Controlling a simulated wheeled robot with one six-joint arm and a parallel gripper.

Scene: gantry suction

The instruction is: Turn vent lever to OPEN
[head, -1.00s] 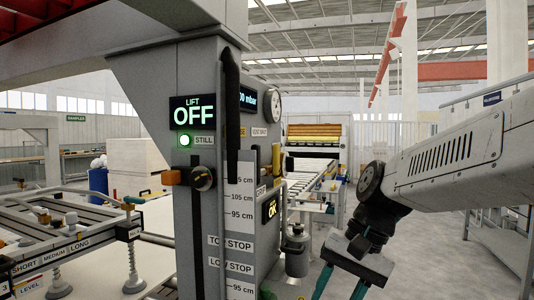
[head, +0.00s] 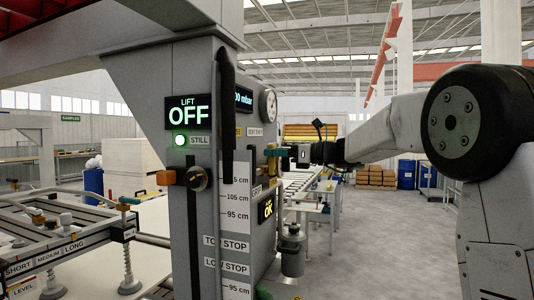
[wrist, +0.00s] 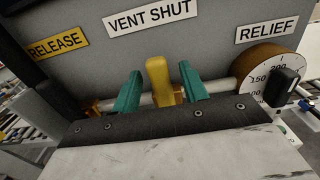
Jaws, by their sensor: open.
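The vent lever (wrist: 160,82) is a yellow handle on a horizontal metal shaft in the wrist view, standing upright below the sign VENT SHUT (wrist: 150,16). My gripper (wrist: 159,68) is open, with one teal finger on each side of the lever. A narrow gap shows on both sides, though contact at the base is hard to judge. In the head view my gripper (head: 271,152) is at the right face of the grey column (head: 200,80).
In the wrist view, a RELIEF dial (wrist: 266,75) with a black knob is right of the lever. A yellow RELEASE label (wrist: 58,47) is at left.

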